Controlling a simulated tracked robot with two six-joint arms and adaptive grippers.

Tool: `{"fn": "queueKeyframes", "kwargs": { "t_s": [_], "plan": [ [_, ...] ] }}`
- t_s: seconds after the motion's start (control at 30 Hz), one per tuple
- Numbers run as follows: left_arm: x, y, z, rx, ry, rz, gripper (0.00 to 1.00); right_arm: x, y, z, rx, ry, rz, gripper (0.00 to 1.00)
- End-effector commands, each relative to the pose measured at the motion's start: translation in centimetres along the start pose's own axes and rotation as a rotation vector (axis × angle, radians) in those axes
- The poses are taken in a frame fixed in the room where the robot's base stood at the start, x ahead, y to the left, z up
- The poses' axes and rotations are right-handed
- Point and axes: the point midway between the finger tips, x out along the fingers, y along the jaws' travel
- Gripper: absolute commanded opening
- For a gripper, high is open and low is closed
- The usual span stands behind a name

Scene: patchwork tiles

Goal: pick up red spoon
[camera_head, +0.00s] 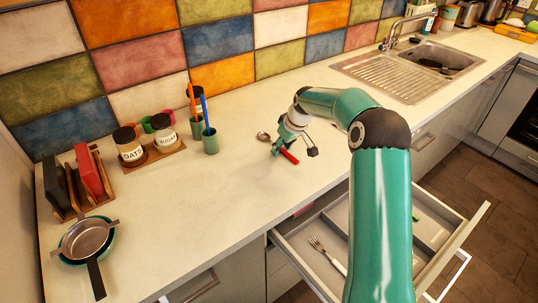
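A spoon with a metal bowl and a red handle (290,156) lies on the pale worktop near the middle of the view. Its bowl points to the upper left, towards the tiled wall. My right gripper (278,146) is low over the middle of the spoon, pointing down. It hides part of the spoon between bowl and handle. The fingers are small and partly covered, so I cannot tell whether they are closed on the spoon. My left gripper is out of view.
An open drawer (323,261) with a fork (320,250) juts out below the worktop. A green cup (210,141) with utensils and labelled jars (130,150) stand to the left. A strainer (86,238) lies front left. The sink (408,68) is back right.

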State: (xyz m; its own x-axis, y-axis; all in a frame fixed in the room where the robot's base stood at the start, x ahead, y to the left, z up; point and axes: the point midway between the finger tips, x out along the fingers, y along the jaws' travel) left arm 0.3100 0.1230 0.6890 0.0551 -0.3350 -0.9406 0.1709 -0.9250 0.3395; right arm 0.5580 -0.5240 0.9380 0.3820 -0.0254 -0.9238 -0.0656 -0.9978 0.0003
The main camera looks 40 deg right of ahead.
Motion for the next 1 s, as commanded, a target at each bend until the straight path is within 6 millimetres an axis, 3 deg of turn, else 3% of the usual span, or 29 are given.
{"fn": "queueKeyframes", "kwargs": {
  "t_s": [0.03, 0.23, 0.77, 1.0],
  "plan": [
    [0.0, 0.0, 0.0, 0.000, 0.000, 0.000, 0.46, 0.0, 0.0, 0.0, 0.000, -0.001, 0.000, 0.34],
    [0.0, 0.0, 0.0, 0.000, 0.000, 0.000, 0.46, 0.1, -0.1, 0.0, -0.001, -0.001, -0.001, 0.01],
    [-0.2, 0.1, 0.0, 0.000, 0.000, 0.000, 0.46, -0.4, -0.1, -0.2, -0.002, -0.001, -0.001, 0.00],
    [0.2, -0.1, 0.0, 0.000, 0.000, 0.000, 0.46, -3.1, -0.1, -1.4, -0.003, 0.004, 0.001, 0.00]
  ]
}}
